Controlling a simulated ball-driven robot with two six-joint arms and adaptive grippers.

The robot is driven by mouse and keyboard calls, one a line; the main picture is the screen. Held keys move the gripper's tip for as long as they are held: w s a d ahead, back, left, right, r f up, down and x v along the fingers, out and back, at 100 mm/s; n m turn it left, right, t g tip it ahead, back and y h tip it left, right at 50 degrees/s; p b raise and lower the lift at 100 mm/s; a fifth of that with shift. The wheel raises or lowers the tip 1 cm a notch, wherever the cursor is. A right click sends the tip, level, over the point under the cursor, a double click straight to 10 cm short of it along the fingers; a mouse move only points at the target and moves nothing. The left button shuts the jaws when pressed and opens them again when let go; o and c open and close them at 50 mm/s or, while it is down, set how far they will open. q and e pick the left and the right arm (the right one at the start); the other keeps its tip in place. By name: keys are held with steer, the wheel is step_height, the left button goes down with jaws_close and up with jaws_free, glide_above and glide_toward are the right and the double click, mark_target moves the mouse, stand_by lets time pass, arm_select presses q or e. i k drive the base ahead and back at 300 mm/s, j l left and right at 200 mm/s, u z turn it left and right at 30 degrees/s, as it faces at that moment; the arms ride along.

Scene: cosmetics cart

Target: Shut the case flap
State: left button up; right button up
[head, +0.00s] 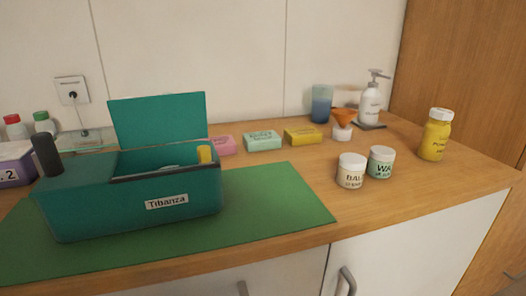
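The case (130,205) is a teal box labelled "Tibanza" on a green mat at the left of the counter. Its flap (158,120) stands raised along the back edge, so the right part of the case is open. A yellow item (205,154) and something pale show inside; the rest of the inside is hidden by the front wall. A dark upright cylinder (46,155) shows at the left end of the case; I cannot tell whether it is attached. Neither of my grippers is in view.
The green mat (275,205) is bare right of the case. Soap bars (262,141) lie behind it. Two jars (351,171), a yellow bottle (435,135) and a pump bottle (370,100) stand farther right. A numbered box (14,165) stands at the left edge.

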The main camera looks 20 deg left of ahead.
mark_target(141, 122)
steer(key=u, duration=1.2)
